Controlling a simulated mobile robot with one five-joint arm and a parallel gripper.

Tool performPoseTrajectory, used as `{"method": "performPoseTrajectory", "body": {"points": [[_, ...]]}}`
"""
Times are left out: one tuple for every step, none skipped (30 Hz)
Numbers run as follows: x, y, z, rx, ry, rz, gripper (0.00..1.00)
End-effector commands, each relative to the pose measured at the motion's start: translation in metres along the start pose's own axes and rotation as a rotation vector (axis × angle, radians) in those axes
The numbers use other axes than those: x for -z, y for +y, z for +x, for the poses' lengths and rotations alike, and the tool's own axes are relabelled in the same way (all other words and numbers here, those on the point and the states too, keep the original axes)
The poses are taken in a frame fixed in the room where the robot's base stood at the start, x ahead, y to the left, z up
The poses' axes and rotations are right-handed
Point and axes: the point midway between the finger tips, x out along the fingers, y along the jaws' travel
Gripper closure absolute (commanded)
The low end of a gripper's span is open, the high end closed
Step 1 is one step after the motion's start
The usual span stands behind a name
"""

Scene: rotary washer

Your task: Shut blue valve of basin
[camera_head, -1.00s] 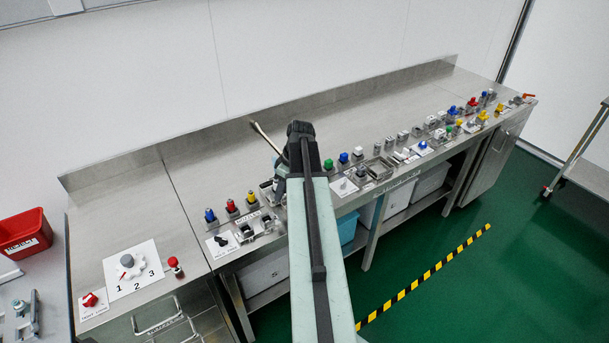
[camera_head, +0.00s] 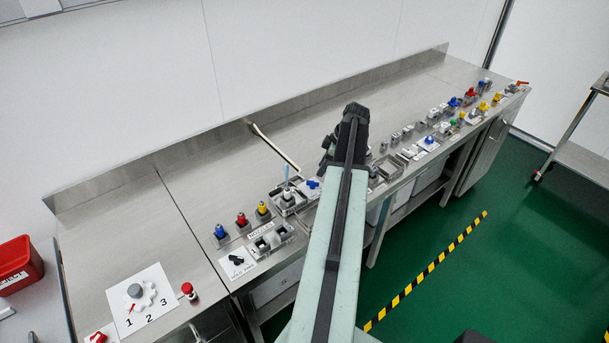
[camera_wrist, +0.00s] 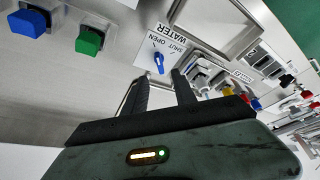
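The blue valve (camera_wrist: 158,62) is a small lever on a white plate marked WATER, SHUT and OPEN. Its handle runs steeply in the wrist view; I cannot tell for sure which mark it points to. My gripper (camera_wrist: 160,82) is open and empty, its two dark fingers apart on either side of the valve and short of it in the picture. In the head view the valve (camera_head: 312,184) shows just left of my arm, beside a metal basin (camera_head: 288,203) with a pale upright piece in it. My fingertips are hidden there.
A blue block (camera_wrist: 30,23) and a green block (camera_wrist: 90,39) stand near the plate. Blue, red and yellow nozzles (camera_head: 241,219) stand left of the basin in the head view. A long thin rod (camera_head: 273,146) rises behind.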

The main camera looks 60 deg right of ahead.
Motion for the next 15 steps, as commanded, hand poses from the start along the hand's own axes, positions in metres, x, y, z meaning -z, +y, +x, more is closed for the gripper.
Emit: {"method": "performPoseTrajectory", "body": {"points": [[-0.001,0.000,0.000,0.000,0.000,0.000,0.67],[-0.001,0.000,0.000,0.000,0.000,0.000,0.67],[-0.001,0.000,0.000,0.000,0.000,0.001,0.67],[-0.001,0.000,0.001,0.000,0.000,0.001,0.67],[-0.001,0.000,0.003,0.000,0.000,0.001,0.67],[-0.001,0.000,0.005,0.000,0.000,0.001,0.67],[-0.002,0.000,0.008,0.000,0.000,0.001,0.67],[-0.002,0.000,0.012,0.000,0.000,0.001,0.67],[-0.002,0.000,0.017,0.000,0.000,0.001,0.67],[-0.003,0.000,0.022,0.000,0.000,0.001,0.67],[-0.003,0.000,0.027,0.000,0.000,0.001,0.67],[-0.004,0.000,0.034,0.000,0.000,0.001,0.67],[-0.004,0.000,0.040,-0.001,0.000,0.001,0.67],[-0.004,0.000,0.046,-0.001,0.000,0.001,0.67],[-0.004,0.000,0.054,-0.001,0.000,0.001,0.67]]}}
